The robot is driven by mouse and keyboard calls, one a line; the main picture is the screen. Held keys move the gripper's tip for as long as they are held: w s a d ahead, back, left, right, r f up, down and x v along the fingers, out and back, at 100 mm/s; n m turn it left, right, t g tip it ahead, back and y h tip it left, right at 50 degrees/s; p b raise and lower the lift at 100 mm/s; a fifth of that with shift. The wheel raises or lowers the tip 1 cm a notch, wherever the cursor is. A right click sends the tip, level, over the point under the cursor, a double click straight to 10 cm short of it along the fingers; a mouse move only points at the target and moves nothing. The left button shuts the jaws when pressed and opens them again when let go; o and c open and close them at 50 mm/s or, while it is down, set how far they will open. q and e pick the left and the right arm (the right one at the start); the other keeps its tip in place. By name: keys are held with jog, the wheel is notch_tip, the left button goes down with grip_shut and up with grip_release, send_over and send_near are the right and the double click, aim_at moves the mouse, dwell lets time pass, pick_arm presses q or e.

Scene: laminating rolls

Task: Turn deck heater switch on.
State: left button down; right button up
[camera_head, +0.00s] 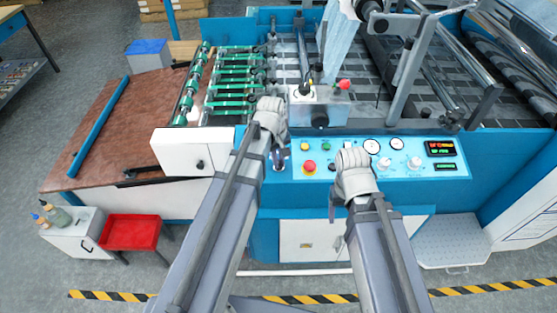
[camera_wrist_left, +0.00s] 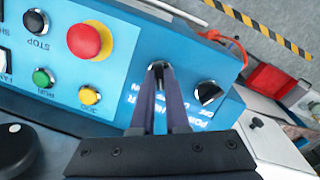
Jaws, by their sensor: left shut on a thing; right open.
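The blue control panel (camera_head: 440,170) runs along the machine's front. My left gripper (camera_head: 279,165) is at the panel's left end. In the left wrist view its two dark fingers (camera_wrist_left: 160,78) are closed around a small rotary switch (camera_wrist_left: 157,67) on the panel, mostly hidden between the fingertips. White lettering beside it is inverted and partly covered, with part of "HEATER" seeming legible. A second black rotary knob (camera_wrist_left: 207,92) sits just right of it, apart from the fingers. My right gripper (camera_head: 333,207) is open below the panel's middle, apart from the switches.
A red emergency button on a yellow ring (camera_wrist_left: 88,40) stands left of the fingers in the wrist view, with a green button (camera_wrist_left: 42,77) and a yellow button (camera_wrist_left: 89,95). Gauges (camera_head: 372,146) and a lit display (camera_head: 440,148) lie further right. A red tray (camera_head: 130,232) stands at left.

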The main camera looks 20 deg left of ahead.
pick_arm(q)
jog(key=m+y, duration=0.1)
jog(key=m, duration=0.4)
jog(key=shift+d+f+m, duration=0.1)
jog(key=shift+m, duration=0.3)
jog(key=m+y, duration=0.1)
jog(key=m, duration=0.4)
jog(key=shift+s+d+g, duration=0.1)
jog(key=shift+g, duration=0.2)
jog(key=c, duration=1)
grip_release()
jog(key=shift+o, duration=0.4)
jog(key=shift+w, duration=0.2)
notch_tip(320, 180, up, 8)
jog(key=p, duration=0.7)
jog(key=shift+d+p, duration=0.35)
jog(key=shift+p, duration=0.05)
